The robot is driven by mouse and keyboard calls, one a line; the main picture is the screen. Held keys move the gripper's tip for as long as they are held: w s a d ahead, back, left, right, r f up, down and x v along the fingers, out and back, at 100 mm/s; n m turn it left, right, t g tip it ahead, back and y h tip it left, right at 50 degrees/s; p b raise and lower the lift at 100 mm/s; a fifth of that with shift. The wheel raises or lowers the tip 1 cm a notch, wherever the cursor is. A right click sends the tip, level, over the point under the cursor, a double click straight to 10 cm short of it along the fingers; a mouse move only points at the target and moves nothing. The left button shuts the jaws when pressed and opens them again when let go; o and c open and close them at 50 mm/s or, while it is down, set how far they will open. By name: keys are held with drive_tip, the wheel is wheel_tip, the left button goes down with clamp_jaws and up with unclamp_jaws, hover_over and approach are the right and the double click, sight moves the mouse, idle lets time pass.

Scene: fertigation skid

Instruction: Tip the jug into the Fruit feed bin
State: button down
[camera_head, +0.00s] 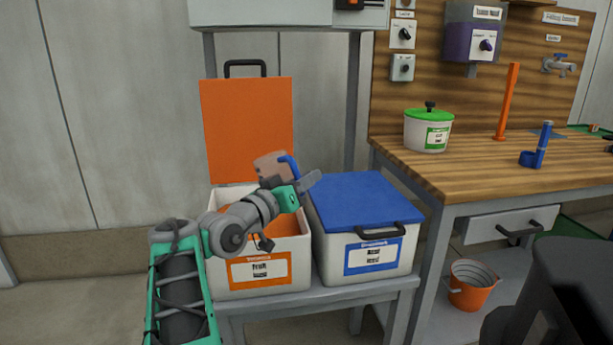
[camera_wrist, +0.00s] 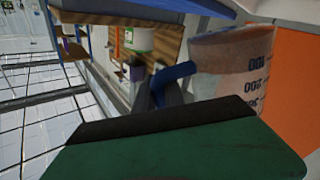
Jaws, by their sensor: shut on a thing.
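The jug (camera_head: 271,167) is clear with a pinkish tint, has a blue handle (camera_head: 290,167) and is held above the Fruit feed bin. In the wrist view the jug (camera_wrist: 232,68) shows dark measuring numbers, and its blue handle (camera_wrist: 172,78) is beside my gripper. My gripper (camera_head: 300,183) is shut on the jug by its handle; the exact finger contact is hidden. The Fruit feed bin (camera_head: 216,270) is white with an orange label. Its orange lid (camera_head: 246,125) stands open behind it. My arm covers part of the bin's opening.
A white bin with a shut blue lid (camera_head: 366,200) stands right beside the Fruit bin on a grey stand (camera_head: 320,299). A wooden bench (camera_head: 470,170) at the right bears a green-lidded pot (camera_head: 428,132). An orange bucket (camera_head: 470,286) sits below it.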

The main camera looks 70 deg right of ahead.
sight(276, 164)
drive_tip(key=shift+r+n+p, duration=1.5)
drive_tip(key=shift+n+p, duration=0.6)
drive_tip(key=shift+p, duration=1.55)
drive_tip(key=shift+w+d+r+n+t+h+p, duration=0.1)
drive_tip(key=shift+w+r+n+t+h+p, duration=0.2)
drive_tip(key=shift+n+p, duration=0.8)
drive_tip(key=shift+w+r+n+t+h+p, duration=0.1)
drive_tip(key=shift+w+r+n+h+p, duration=0.35)
drive_tip(key=shift+p, duration=1.05)
drive_tip(key=shift+w+d+f+n+t+p, duration=0.15)
drive_tip(key=shift+w+n+p, duration=0.35)
drive_tip(key=shift+n+p, duration=0.5)
drive_tip(key=shift+w+d+n+t+p, duration=0.15)
drive_tip(key=shift+w+n+p, duration=0.35)
drive_tip(key=shift+n+p, duration=0.4)
drive_tip(key=shift+w+d+f+n+t+p, duration=0.1)
drive_tip(key=shift+w+f+n+t+p, duration=0.05)
drive_tip(key=shift+w+n+p, duration=0.4)
drive_tip(key=shift+w+d+f+n+t+p, duration=0.2)
drive_tip(key=shift+w+n+p, duration=0.25)
drive_tip(key=shift+n, duration=0.3)
drive_tip(key=shift+w+d+f+n+t+p, duration=0.15)
drive_tip(key=shift+w+n+p, duration=0.2)
drive_tip(key=shift+w+n, duration=0.3)
drive_tip(key=w+d+r+n+t+p, duration=0.1)
drive_tip(key=w+d+n+t+p, duration=0.1)
drive_tip(key=w+n+p, duration=0.9)
drive_tip(key=shift+w+d+n, duration=0.25)
drive_tip(key=shift+w+n, duration=0.05)
drive_tip(key=shift+w, duration=0.1)
